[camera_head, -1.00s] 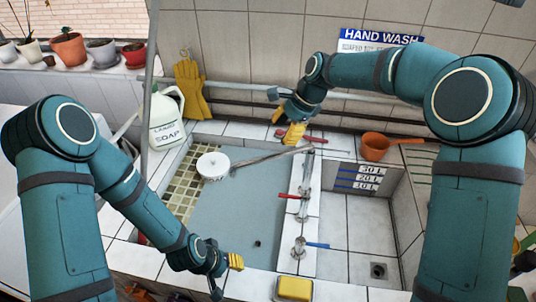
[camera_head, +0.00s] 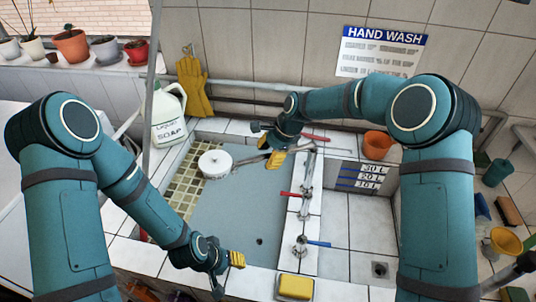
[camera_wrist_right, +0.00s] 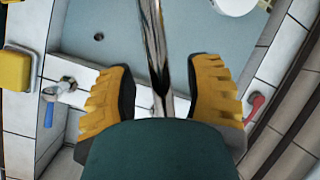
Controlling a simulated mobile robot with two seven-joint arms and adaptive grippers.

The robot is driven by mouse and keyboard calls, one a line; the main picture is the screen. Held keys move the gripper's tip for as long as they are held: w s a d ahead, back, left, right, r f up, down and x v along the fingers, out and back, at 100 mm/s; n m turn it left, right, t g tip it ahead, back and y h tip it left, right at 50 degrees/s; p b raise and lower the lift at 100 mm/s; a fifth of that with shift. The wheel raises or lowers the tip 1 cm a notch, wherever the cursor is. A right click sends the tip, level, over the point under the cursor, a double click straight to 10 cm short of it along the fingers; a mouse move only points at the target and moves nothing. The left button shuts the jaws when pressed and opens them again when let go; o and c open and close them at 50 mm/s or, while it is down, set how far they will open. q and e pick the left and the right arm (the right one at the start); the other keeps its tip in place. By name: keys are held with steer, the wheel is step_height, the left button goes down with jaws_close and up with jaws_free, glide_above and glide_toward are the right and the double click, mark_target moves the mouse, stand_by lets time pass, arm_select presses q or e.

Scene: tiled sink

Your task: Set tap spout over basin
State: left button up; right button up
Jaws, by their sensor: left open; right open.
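The metal tap spout (camera_head: 248,160) reaches left from the tap on the divider, out over the blue-grey left basin (camera_head: 235,215). My right gripper (camera_head: 271,153) is at the spout and hides part of it in the head view. In the right wrist view the spout (camera_wrist_right: 155,40) runs between the two yellow fingertips (camera_wrist_right: 160,95), with a visible gap on each side. The right gripper is open. My left gripper (camera_head: 228,262) is open and empty over the basin's front edge, away from the spout.
Red (camera_head: 292,195) and blue (camera_head: 318,244) tap handles stand on the divider. A white round object (camera_head: 215,163) is near the spout's far end. A yellow sponge (camera_head: 295,287) lies in front, a soap jug (camera_head: 167,117) at back left, an orange pot (camera_head: 377,145) behind the right basin.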

steer(key=shift+c, duration=0.3)
jaws_close()
steer(key=shift+s, duration=0.1)
